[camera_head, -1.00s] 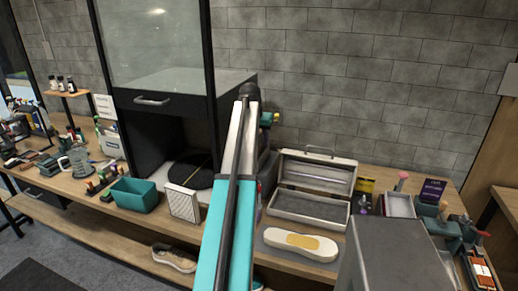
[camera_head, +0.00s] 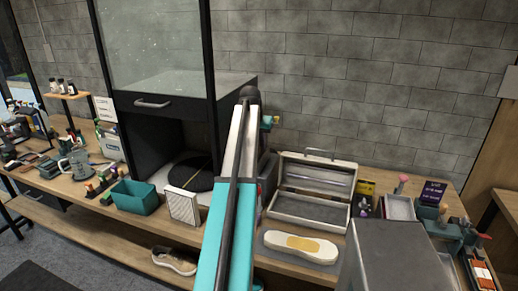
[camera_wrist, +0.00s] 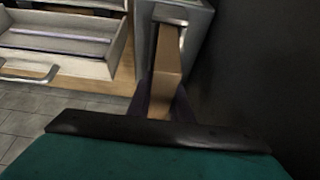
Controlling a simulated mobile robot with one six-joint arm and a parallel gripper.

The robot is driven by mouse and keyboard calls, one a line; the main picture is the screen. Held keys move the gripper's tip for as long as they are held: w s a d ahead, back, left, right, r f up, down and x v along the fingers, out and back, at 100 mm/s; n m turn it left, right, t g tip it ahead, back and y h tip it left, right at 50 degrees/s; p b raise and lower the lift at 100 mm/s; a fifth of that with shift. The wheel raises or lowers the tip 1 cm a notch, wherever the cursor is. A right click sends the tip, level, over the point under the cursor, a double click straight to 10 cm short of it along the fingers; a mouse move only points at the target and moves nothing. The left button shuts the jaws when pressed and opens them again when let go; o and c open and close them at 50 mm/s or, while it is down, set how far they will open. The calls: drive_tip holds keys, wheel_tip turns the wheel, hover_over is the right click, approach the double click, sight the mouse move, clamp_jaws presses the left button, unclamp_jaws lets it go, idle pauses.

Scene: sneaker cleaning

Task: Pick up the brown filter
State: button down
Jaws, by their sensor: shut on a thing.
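The brown filter (camera_wrist: 167,68) is a long, narrow brown block in the wrist view, right of the middle. My gripper (camera_wrist: 162,103) is shut on its near end, with a dark finger on each side. The far end of the filter lies at a grey metal housing (camera_wrist: 197,28); I cannot tell whether it is still inside it. In the head view my own arm covers the middle, and neither the gripper nor the filter can be made out.
In the head view an open metal case (camera_head: 308,213) stands on the wooden bench, with a shoe sole (camera_head: 300,246) in front. A white panel (camera_head: 183,205) and a teal bin (camera_head: 135,196) stand left of my arm. A dark wall (camera_wrist: 265,70) fills the right of the wrist view.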

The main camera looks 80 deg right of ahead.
drive_tip(key=shift+r, duration=0.15)
wheel_tip(320, 180, up, 18)
drive_tip(key=b, duration=0.3)
drive_tip(key=shift+r, duration=0.15)
idle(0.8)
